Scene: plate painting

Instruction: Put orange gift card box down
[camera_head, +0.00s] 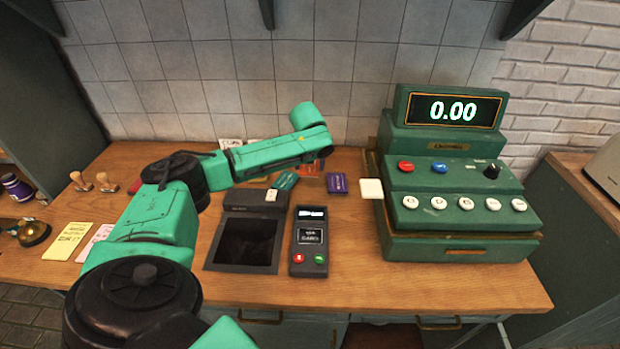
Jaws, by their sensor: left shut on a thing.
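The orange gift card box (309,169) shows as a small orange-brown patch just under the end of my left arm, near the back of the wooden counter. My left gripper (322,153) is there, mostly hidden by my own wrist, and is shut on the box. Much of the box is hidden, and I cannot tell whether it touches the counter. My right gripper is not in view.
A purple box (337,183), a teal box (286,180) and a white box (371,189) lie close by. A card terminal (309,240) and a dark-screened device (244,240) stand in front. The green cash register (455,215) stands to the right.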

